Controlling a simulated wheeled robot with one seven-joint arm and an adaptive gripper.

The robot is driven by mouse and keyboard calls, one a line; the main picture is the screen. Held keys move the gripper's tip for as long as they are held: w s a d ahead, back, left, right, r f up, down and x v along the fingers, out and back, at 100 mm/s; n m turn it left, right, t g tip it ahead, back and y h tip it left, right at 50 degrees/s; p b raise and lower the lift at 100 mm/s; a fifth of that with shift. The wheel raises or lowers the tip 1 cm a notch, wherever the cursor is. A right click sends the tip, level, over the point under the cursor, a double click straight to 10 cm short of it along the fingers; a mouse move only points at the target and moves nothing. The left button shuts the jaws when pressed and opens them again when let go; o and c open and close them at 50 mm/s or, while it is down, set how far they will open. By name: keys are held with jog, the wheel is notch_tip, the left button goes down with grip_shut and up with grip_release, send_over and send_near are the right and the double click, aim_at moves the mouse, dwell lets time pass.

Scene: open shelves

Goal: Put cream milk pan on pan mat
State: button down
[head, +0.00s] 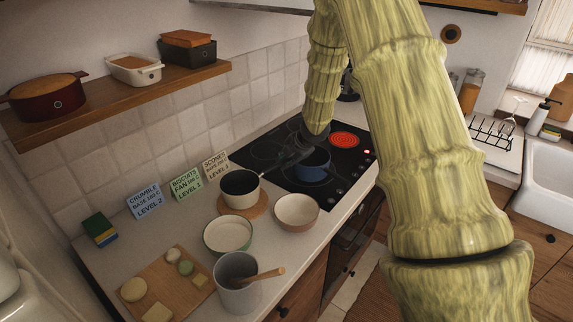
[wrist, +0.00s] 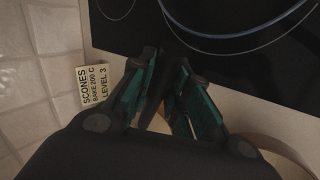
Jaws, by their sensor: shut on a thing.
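The cream milk pan (head: 239,199) has a cream outside and a dark inside. In the head view it is upright over the round brown pan mat (head: 261,208), whose right and front rim shows past it. I cannot tell whether its base touches the mat. My gripper (head: 272,167) is at the pan's handle, on the pan's upper right, and is shut on it. In the wrist view my gripper (wrist: 163,95) shows teal pads close around a dark, narrow part. The pan's body is mostly hidden there by the gripper.
A pink-brown bowl (head: 297,211), a green-rimmed bowl (head: 229,236) and a grey pot (head: 238,285) crowd the mat's front. Cards (head: 216,165) line the wall.

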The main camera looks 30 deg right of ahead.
jog(key=shift+w+f, duration=0.3)
jog(key=shift+f, duration=0.65)
jog(key=shift+s, duration=0.1)
jog(key=shift+s+r, duration=0.1)
jog(key=shift+r, duration=0.05)
jog(key=c, duration=1.3)
grip_release()
jog(key=shift+f, duration=0.2)
jog(key=shift+c, duration=0.2)
jog(key=shift+r, duration=0.25)
jog(key=a+v, duration=0.1)
jog(key=v, duration=1)
jog(key=shift+s+d+r+b, duration=0.25)
jog(key=shift+d+r+b, duration=0.05)
jog(key=shift+d+b, duration=0.2)
